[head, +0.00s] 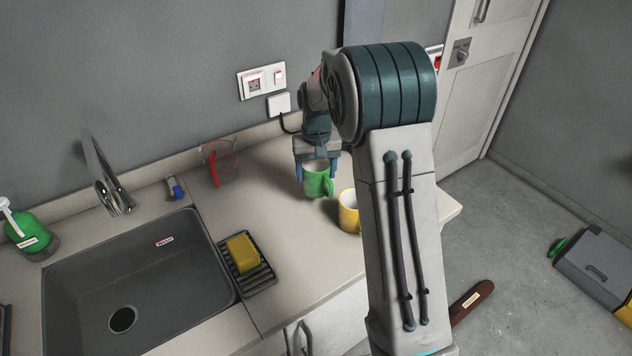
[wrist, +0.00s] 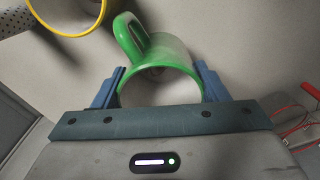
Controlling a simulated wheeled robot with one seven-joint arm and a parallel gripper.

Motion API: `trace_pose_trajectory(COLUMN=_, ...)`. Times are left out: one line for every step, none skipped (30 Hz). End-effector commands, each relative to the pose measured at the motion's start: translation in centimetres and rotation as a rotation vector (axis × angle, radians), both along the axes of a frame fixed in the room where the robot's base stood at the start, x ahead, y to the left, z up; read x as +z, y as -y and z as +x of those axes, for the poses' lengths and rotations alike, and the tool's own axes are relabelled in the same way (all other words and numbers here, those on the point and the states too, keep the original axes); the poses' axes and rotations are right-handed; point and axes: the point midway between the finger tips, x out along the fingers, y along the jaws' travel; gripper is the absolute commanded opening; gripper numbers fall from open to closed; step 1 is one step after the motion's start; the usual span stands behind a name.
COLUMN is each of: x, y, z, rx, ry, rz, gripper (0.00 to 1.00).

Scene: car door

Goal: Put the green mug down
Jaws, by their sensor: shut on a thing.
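The green mug (head: 317,181) is upright at the countertop (head: 270,215), with its handle toward the right in the head view. My gripper (head: 318,168) reaches down from above and is shut on the mug, with its blue fingers on either side of the rim. The wrist view shows the mug (wrist: 158,65) between the two fingertips (wrist: 160,85). I cannot tell whether its base touches the counter. The yellow mug (head: 348,211) stands just right of it, partly hidden by my arm. It also shows in the wrist view (wrist: 66,33).
A clear measuring jug with a red handle (head: 220,163) stands to the left at the back. Counter in front of the mug is clear.

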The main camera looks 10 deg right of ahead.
Motion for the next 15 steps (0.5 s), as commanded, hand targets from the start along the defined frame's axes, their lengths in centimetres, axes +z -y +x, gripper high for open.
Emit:
trace_pose_trajectory(x=-0.4, y=0.0, z=0.0, rx=0.0, ry=-0.001, rz=0.0, gripper=0.36)
trace_pose_trajectory(x=-0.7, y=0.0, z=0.0, rx=0.001, ry=0.0, rz=0.0, gripper=0.36)
trace_pose_trajectory(x=-1.0, y=0.0, z=0.0, rx=0.001, ry=0.0, rz=0.0, gripper=0.36)
trace_pose_trajectory(x=-1.3, y=-0.1, z=0.0, rx=0.001, ry=-0.001, rz=0.0, gripper=0.36)
trace_pose_trajectory(x=-1.7, y=-0.1, z=0.0, rx=0.001, ry=-0.002, rz=0.0, gripper=0.36)
trace_pose_trajectory(x=-2.2, y=-0.1, z=0.0, rx=0.001, ry=-0.002, rz=0.0, gripper=0.36)
trace_pose_trajectory(x=-2.6, y=-0.1, z=0.0, rx=0.001, ry=-0.002, rz=0.0, gripper=0.36)
trace_pose_trajectory(x=-3.1, y=-0.1, z=0.0, rx=0.001, ry=-0.002, rz=0.0, gripper=0.36)
trace_pose_trajectory(x=-3.7, y=-0.1, z=0.0, rx=0.001, ry=-0.002, rz=0.0, gripper=0.36)
trace_pose_trajectory(x=-4.0, y=-0.1, z=0.0, rx=0.001, ry=-0.002, rz=0.0, gripper=0.36)
trace_pose_trajectory(x=-4.3, y=-0.1, z=0.0, rx=0.001, ry=-0.001, rz=0.0, gripper=0.36)
trace_pose_trajectory(x=-4.6, y=-0.1, z=0.0, rx=0.002, ry=-0.001, rz=0.0, gripper=0.36)
trace_pose_trajectory(x=-4.7, y=-0.1, z=0.0, rx=0.002, ry=0.0, rz=0.0, gripper=0.36)
trace_pose_trajectory(x=-4.8, y=-0.1, z=0.0, rx=0.002, ry=0.0, rz=0.0, gripper=0.36)
trace_pose_trajectory(x=-4.8, y=-0.1, z=0.0, rx=0.002, ry=0.001, rz=0.0, gripper=0.36)
